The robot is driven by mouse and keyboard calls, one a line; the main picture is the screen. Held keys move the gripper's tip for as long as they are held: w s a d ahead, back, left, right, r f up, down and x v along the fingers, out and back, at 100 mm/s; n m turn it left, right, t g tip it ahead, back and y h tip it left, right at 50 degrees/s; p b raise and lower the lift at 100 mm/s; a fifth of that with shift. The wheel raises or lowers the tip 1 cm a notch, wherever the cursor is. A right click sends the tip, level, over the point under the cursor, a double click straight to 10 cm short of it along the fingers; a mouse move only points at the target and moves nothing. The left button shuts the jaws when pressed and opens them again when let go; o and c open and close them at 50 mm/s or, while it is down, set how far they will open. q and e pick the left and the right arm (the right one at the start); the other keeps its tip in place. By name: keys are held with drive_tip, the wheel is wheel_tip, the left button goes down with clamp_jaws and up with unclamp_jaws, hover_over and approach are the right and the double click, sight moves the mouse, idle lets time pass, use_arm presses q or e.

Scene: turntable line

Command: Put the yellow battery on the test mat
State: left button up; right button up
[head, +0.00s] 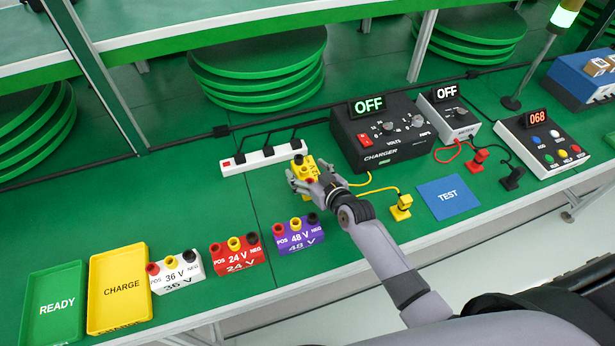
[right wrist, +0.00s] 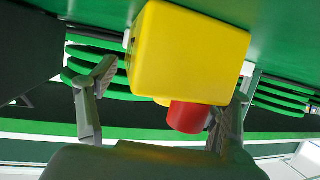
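The yellow battery (head: 309,165) stands on the green table left of the charger, its red terminal toward me and a dark one behind. My right gripper (head: 313,181) is at the battery, with fingers spread around it. In the right wrist view the yellow battery (right wrist: 190,52) and its red terminal fill the middle. The left-hand finger of the right gripper (right wrist: 172,95) stands apart from the battery there; the other finger is partly hidden behind it. The blue test mat (head: 447,197) lies flat and empty at the right, marked TEST. My left gripper is out of view.
The charger (head: 378,133) and meter (head: 448,112) read OFF. A yellow lead connector (head: 401,208) lies between battery and mat. White (head: 176,275), red (head: 238,254) and purple (head: 298,237) batteries stand in front left. A power strip (head: 262,158) lies behind the gripper.

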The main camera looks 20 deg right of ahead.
drive_tip(key=shift+f, duration=0.1)
drive_tip(key=c, duration=1.6)
clamp_jaws()
